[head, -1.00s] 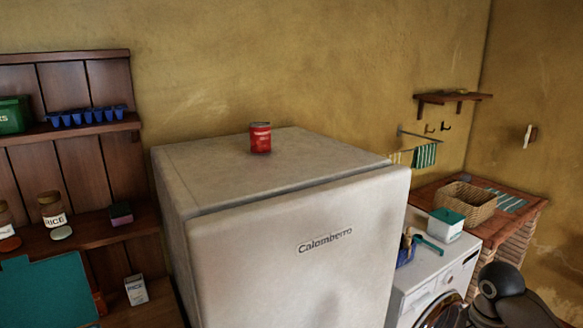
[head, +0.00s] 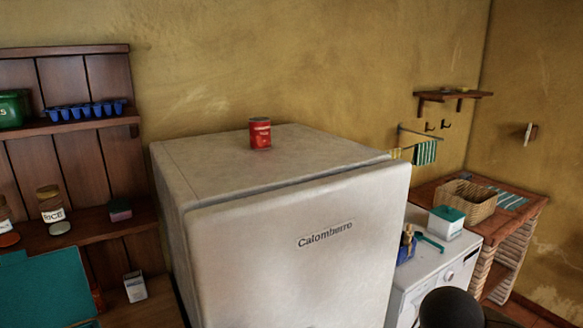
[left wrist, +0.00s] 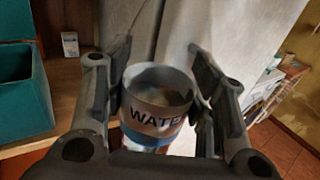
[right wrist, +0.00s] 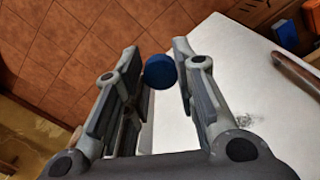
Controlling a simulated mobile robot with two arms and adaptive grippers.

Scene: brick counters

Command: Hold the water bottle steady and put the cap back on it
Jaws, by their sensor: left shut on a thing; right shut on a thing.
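The water bottle (left wrist: 152,122) is between the fingers of my left gripper (left wrist: 160,60) in the left wrist view, shut on it. It is a grey cylinder with dark lettering reading "WATE" and a blue band below; its round top is open, with no cap on it. In the right wrist view, the round blue cap (right wrist: 160,71) is held at the fingertips of my right gripper (right wrist: 161,62), apart from the bottle. The lower bottle is hidden. Neither gripper, the bottle nor the cap shows in the head view.
A large white fridge (head: 290,245) with a red can (head: 260,134) on top stands in front. Wooden shelves (head: 95,125) are at left. A washing machine (head: 445,265) and brick counter with a basket (head: 467,198) are at right. Open tiled floor (right wrist: 70,50) shows in the right wrist view.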

